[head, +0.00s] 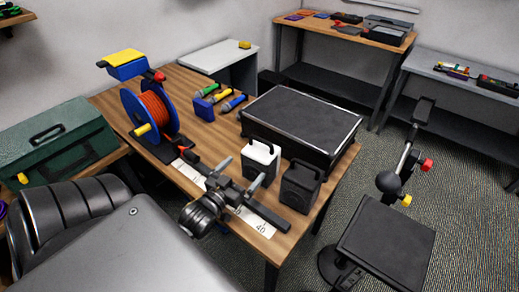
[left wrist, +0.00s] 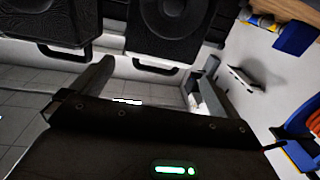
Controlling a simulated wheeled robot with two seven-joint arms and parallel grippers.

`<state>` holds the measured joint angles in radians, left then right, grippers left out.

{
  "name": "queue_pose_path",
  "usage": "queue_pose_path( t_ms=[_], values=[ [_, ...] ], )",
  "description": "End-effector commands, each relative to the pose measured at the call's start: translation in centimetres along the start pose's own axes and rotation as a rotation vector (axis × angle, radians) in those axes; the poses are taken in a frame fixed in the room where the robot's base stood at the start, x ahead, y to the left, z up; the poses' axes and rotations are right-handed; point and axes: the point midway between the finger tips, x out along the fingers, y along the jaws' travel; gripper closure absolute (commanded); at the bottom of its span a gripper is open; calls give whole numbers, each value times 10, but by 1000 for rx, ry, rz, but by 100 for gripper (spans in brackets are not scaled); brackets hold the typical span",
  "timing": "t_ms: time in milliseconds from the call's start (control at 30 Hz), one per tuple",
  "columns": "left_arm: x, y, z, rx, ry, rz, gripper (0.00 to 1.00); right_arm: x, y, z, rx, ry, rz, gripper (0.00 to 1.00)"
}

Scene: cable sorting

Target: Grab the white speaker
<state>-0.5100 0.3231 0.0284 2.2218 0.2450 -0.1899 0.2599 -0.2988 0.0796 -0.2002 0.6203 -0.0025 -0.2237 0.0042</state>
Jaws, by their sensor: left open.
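The white speaker (head: 261,158) stands upright near the front edge of the wooden table in the head view, with a dark front and a handle on top. A black speaker (head: 300,186) stands just to its right. My left gripper (head: 241,176) is open and empty, in front of and a little left of the white speaker. In the left wrist view its two fingers (left wrist: 145,80) are spread apart. Two dark speaker fronts show there, one at the middle (left wrist: 172,25) and one at the left (left wrist: 45,20). My right gripper is not in view.
A large black case (head: 302,122) stands behind the speakers. A reel of orange cable (head: 150,113) stands at the table's left, with a blue box (head: 204,110) and several coloured microphones behind. A white numbered strip (head: 258,222) lies along the front edge. A black stand (head: 385,240) is at the right.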

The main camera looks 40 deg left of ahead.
Motion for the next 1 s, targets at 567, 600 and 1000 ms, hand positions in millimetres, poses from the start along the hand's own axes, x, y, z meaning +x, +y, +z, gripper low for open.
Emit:
queue_pose_path(
  t_ms=[567,600,1000],
  values=[
    [56,1,0,4,-4,2,0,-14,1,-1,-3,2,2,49],
    [57,1,-1,4,-4,2,0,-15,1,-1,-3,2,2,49],
    [105,-1,-6,4,-4,1,0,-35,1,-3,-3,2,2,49]
  ],
)
